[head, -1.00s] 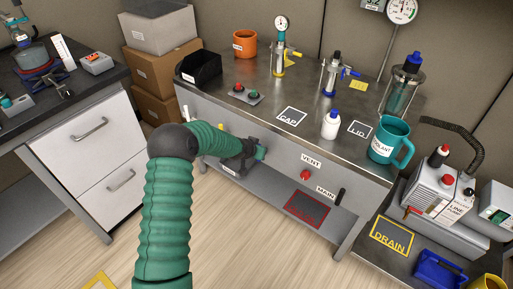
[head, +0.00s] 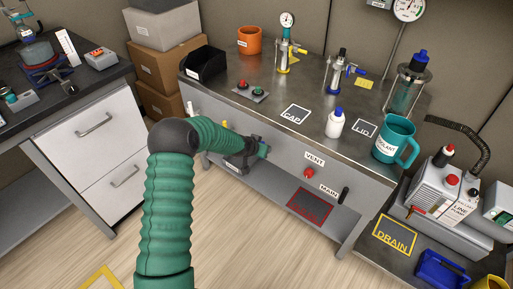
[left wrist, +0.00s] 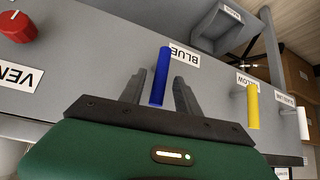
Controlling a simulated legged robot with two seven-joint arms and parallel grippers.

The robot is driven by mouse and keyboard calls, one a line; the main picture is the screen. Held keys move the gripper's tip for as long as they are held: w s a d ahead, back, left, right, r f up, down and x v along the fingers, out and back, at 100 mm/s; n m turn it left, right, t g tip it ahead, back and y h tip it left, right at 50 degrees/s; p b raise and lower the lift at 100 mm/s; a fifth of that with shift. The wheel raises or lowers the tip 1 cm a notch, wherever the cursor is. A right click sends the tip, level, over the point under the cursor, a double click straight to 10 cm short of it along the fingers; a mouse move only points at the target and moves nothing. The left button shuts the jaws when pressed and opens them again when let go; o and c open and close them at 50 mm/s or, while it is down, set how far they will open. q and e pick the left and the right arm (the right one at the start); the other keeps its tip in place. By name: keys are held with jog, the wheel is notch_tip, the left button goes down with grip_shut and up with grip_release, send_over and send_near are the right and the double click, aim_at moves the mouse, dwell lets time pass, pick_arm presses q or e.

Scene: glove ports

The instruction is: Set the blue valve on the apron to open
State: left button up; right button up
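The blue valve handle (left wrist: 161,76) shows in the left wrist view as a blue bar in front of the grey apron (left wrist: 100,55), beside the upside-down label "BLUE" (left wrist: 184,54). The fingers of my left gripper (left wrist: 161,92) stand apart, one on each side of the blue bar, with a visible gap on both sides. In the head view my left gripper (head: 264,151) is low at the apron front (head: 285,160), left of the "VENT" label. The blue handle is hidden there behind my gripper and green-sleeved arm. My right gripper is in neither view.
A yellow handle (left wrist: 253,106) and a white handle (left wrist: 302,123) stick out beside the blue one. A red knob (left wrist: 17,26) is on the other side. In the head view a black lever (head: 345,194) is at "MAIN". The bench top (head: 270,110) holds several items.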

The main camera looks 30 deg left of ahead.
pick_arm(q)
jog(key=p+v, duration=0.4)
jog(key=v, duration=1.2)
jog(key=shift+a+f, duration=0.1)
jog(key=shift+a, duration=0.1)
jog(key=s+d+r+m+g+h, duration=0.1)
jog(key=s+d+g, duration=0.5)
jog(key=s+d, duration=1.45)
notch_tip(320, 180, up, 17)
jog(key=a+p, duration=0.1)
jog(key=p, duration=1.6)
jog(key=shift+s+a+r, duration=0.15)
jog(key=shift+s+a, duration=0.05)
jog(key=shift+s, duration=0.05)
